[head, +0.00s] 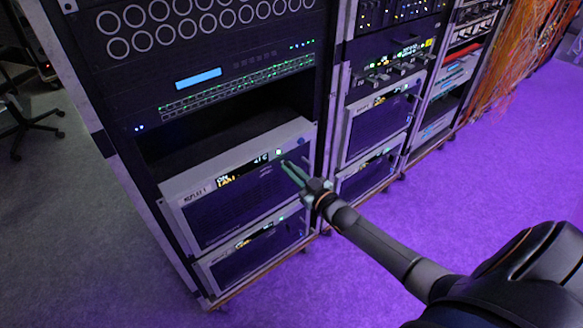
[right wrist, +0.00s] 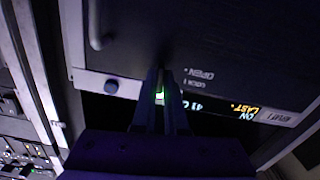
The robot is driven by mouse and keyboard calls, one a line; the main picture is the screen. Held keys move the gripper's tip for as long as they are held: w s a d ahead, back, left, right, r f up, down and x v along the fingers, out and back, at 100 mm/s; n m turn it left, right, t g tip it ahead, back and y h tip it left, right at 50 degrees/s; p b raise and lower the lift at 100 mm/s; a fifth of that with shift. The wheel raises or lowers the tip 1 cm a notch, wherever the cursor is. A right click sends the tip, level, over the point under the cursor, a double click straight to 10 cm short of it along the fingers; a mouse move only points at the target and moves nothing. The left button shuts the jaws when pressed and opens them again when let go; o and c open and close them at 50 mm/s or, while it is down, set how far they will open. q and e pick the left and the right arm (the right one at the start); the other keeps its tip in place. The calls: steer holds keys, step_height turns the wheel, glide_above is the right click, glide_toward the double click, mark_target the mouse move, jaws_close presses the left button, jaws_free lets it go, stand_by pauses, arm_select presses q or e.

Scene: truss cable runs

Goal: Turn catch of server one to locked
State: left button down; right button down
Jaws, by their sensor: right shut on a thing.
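Server one (head: 240,210) is the grey-framed unit in the left rack, below an empty dark slot, with a small display (head: 241,172) and a lit green-white spot (head: 278,152). My right gripper (head: 284,163) reaches in from the right to the upper right of its front. In the right wrist view, the gripper (right wrist: 163,72) is shut on the catch at the dark front panel (right wrist: 235,50). The fingers hide the catch, so its angle cannot be told. Upside-down "OPEN" lettering (right wrist: 197,74) shows beside the fingers. My left gripper is not in view.
Another similar unit (head: 250,255) sits directly below server one. More racks with equipment (head: 375,130) stand to the right, with orange cables (head: 515,50) beyond. The purple-lit floor (head: 480,180) in front is clear. A chair (head: 30,125) stands at far left.

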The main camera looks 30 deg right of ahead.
steer(key=shift+m, duration=1)
steer(key=c, duration=1)
jaws_free()
steer(key=shift+o, duration=0.2)
steer(key=s+d+p, duration=0.1)
steer(key=s+p, duration=0.2)
steer(key=s, duration=0.9)
steer(key=shift+s, duration=0.25)
